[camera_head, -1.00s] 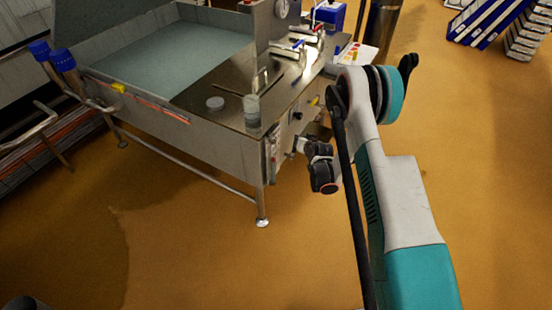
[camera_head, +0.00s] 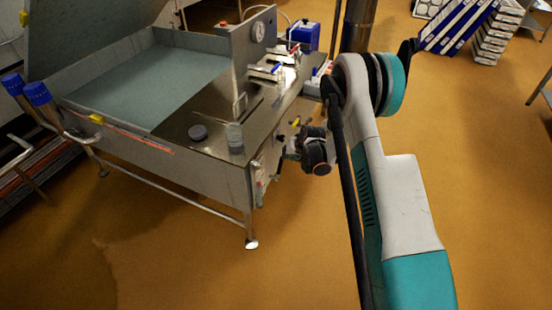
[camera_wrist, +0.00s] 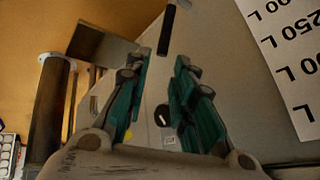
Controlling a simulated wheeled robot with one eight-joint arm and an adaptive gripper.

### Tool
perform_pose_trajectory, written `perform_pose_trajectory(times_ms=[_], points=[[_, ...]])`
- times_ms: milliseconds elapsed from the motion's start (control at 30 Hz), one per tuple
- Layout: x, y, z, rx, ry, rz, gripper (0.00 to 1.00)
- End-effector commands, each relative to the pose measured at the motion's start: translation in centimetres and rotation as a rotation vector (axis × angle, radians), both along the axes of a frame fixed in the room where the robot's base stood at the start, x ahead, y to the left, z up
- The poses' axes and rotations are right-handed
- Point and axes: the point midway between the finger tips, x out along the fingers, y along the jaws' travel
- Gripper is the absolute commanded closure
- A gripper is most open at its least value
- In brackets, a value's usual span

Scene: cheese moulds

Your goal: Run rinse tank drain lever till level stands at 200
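The steel rinse tank (camera_head: 150,158) with pale liquid stands at the left in the head view. My gripper (camera_head: 295,150) is close to its right end panel, partly hidden by my arm. In the wrist view my gripper (camera_wrist: 163,58) is open, with its two teal-padded fingers apart and nothing between them. A black bar-like handle (camera_wrist: 168,28) shows beyond the fingertips; I cannot tell for sure whether it is the drain lever. A white scale (camera_wrist: 285,50) with inverted litre marks, one reading 250 L, is at the right; no liquid level can be read on it.
A blue box (camera_head: 303,36) and a dark upright cylinder (camera_head: 359,25) are behind. Blue-and-white stacks (camera_head: 460,28) stand at the far right. The orange floor in front is clear.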

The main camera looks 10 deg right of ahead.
Motion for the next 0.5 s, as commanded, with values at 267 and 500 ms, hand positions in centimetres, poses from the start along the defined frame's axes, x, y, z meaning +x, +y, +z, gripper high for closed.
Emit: perform_pose_trajectory(times_ms=[267, 500], points=[[-1.7, -0.7, 2.9, 0.027, 0.15, 0.049, 0.77], [-0.3, 0.0, -0.7, 0.025, 0.149, 0.05, 0.77]])
